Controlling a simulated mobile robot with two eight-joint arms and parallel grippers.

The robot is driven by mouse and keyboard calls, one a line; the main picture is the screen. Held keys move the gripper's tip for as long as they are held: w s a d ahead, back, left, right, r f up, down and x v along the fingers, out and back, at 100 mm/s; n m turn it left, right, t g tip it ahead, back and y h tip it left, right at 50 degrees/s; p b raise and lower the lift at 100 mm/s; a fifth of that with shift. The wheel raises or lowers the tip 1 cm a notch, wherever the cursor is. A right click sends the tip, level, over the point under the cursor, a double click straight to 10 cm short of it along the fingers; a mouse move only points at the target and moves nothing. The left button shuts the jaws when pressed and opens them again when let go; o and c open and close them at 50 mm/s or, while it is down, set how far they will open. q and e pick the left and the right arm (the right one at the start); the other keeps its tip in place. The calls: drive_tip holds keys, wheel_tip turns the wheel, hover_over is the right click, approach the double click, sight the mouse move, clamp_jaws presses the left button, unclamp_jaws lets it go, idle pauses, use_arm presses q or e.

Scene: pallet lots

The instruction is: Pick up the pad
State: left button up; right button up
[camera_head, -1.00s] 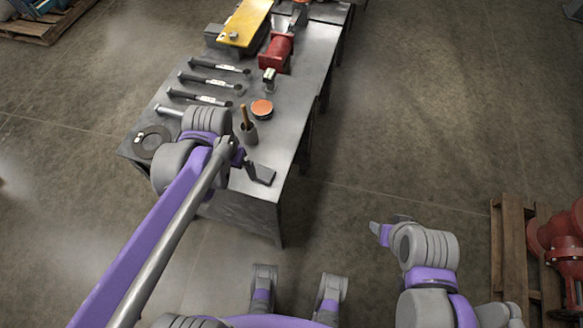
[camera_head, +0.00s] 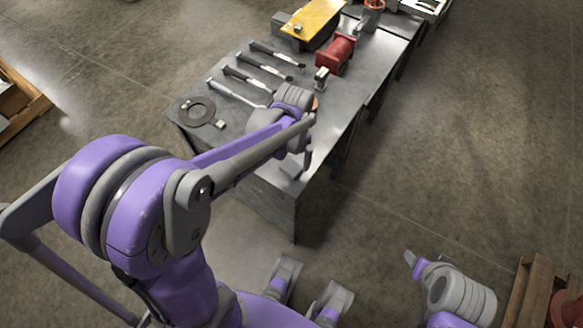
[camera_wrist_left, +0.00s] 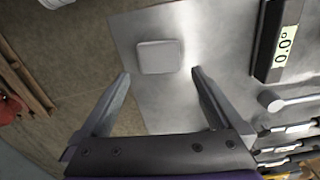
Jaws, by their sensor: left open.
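The pad (camera_wrist_left: 160,56) is a small light-grey rounded rectangle lying flat on the metal table near its edge in the left wrist view. It also shows in the head view as a small grey piece (camera_head: 291,171) near the table's front corner. My left gripper (camera_wrist_left: 160,75) is open, its two fingers apart with the pad ahead of and between the tips; nothing is held. In the head view the left gripper (camera_head: 306,158) is small and partly hidden by its own arm, close to the pad. My right gripper (camera_head: 411,260) is off the table at lower right; its jaw state is unclear.
A dark device reading 0.0 (camera_wrist_left: 282,38) lies right of the pad. A wooden pallet (camera_head: 533,292) stands lower right.

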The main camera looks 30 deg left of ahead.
sight(294, 164)
use_arm(q)
wheel_tip(294, 164, down, 4)
drive_tip(key=shift+r, duration=0.1)
drive_tip(key=c, duration=1.3)
drive_tip(key=shift+o, duration=0.2)
wheel_tip(294, 164, up, 10)
drive_tip(key=p, duration=0.1)
